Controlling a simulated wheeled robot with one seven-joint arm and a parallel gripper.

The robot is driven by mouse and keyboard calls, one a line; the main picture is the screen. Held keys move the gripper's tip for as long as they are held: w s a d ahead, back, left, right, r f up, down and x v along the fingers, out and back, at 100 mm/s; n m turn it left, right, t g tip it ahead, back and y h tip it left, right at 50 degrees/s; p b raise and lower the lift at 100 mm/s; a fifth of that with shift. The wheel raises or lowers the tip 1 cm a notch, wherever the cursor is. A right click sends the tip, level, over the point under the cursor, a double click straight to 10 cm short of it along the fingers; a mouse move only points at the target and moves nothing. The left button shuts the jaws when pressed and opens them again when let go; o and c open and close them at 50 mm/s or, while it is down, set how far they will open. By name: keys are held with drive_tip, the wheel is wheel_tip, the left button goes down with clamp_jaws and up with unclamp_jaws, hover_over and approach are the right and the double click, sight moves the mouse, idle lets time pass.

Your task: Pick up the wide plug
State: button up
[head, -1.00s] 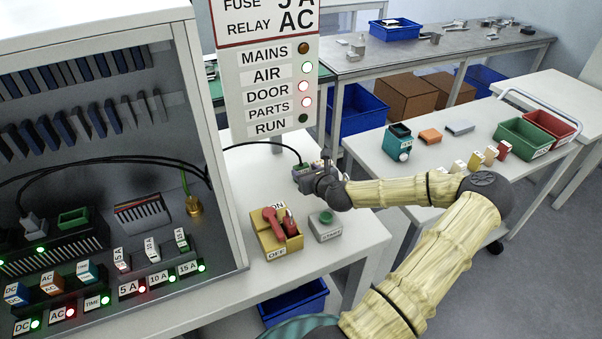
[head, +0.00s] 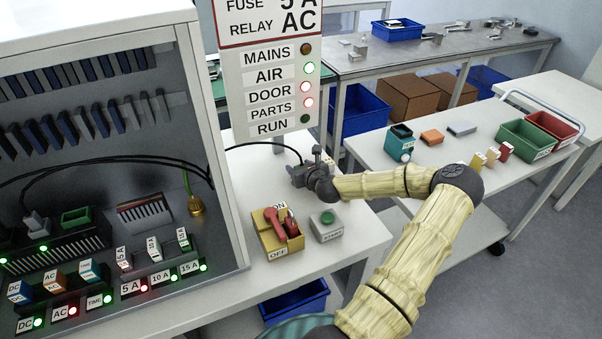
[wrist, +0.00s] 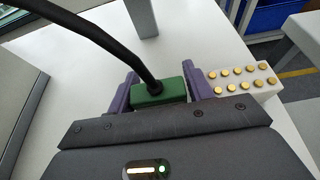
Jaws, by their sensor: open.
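The wide plug is a green block (wrist: 174,94) on a thick black cable. In the wrist view it lies between the two purple fingers of my gripper (wrist: 161,88). The fingers are open, one on each side of it; I cannot tell whether either touches it. In the head view my gripper (head: 308,168) is low over the white bench (head: 350,258), at the end of the black cable (head: 262,145). The plug itself is mostly hidden there by the gripper.
A white block with gold studs (wrist: 242,82) stands close beside the right finger. A yellow switch box (head: 278,237) and a grey START button box (head: 327,225) stand nearer on the bench. The open cabinet (head: 222,190) is at left, with a green socket (head: 76,217).

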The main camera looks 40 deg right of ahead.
drive_tip(key=shift+s+d, duration=0.15)
drive_tip(key=shift+s, duration=0.05)
drive_tip(key=shift+c, duration=0.2)
drive_tip(key=c, duration=0.6)
drive_tip(key=shift+w, duration=0.1)
drive_tip(key=shift+r, duration=0.15)
wheel_tip(320, 180, up, 10)
idle(0.4)
